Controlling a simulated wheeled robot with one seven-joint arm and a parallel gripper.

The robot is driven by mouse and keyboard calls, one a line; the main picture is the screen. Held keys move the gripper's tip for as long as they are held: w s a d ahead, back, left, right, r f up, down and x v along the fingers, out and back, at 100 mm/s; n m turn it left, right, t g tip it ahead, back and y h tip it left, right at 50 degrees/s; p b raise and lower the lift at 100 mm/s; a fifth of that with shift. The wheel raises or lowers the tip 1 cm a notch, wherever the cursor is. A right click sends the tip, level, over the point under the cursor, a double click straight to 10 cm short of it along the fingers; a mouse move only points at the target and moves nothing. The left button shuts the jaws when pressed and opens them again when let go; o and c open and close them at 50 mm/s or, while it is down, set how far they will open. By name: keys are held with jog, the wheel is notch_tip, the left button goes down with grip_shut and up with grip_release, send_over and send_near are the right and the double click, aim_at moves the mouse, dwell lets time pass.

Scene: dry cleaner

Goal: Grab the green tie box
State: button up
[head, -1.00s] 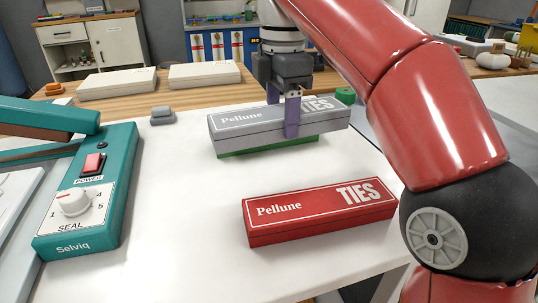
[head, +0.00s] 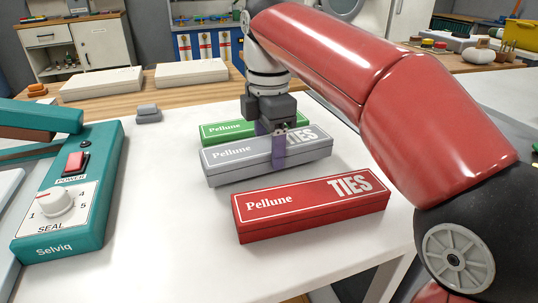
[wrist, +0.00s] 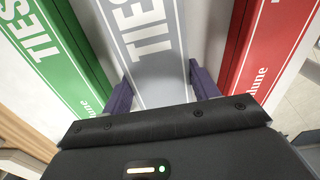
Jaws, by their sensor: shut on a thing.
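The green tie box (head: 225,130) lies on the white tabletop behind the grey one; it also shows at the left in the wrist view (wrist: 50,60). My gripper (head: 269,146) is shut on the grey tie box (head: 230,164), one finger on each long side. In the wrist view the grey box (wrist: 147,50) runs between the two fingers (wrist: 158,85). The grey box looks level and appears to be down on the table between the green and red boxes. My gripper and the grey box hide part of the green box.
The red tie box (head: 310,206) lies in front of the grey one. A teal sealing machine (head: 75,195) stands at the left, with a small grey object (head: 148,114) near it. Two white boxes (head: 190,73) lie on the wooden counter behind. The white table's middle left is clear.

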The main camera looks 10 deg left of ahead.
jog(key=shift+f+p, duration=0.3)
jog(key=shift+f, duration=0.5)
jog(key=shift+f, duration=0.15)
jog(key=o, duration=1)
jog(key=shift+f+b, duration=0.15)
jog(key=shift+b, duration=0.2)
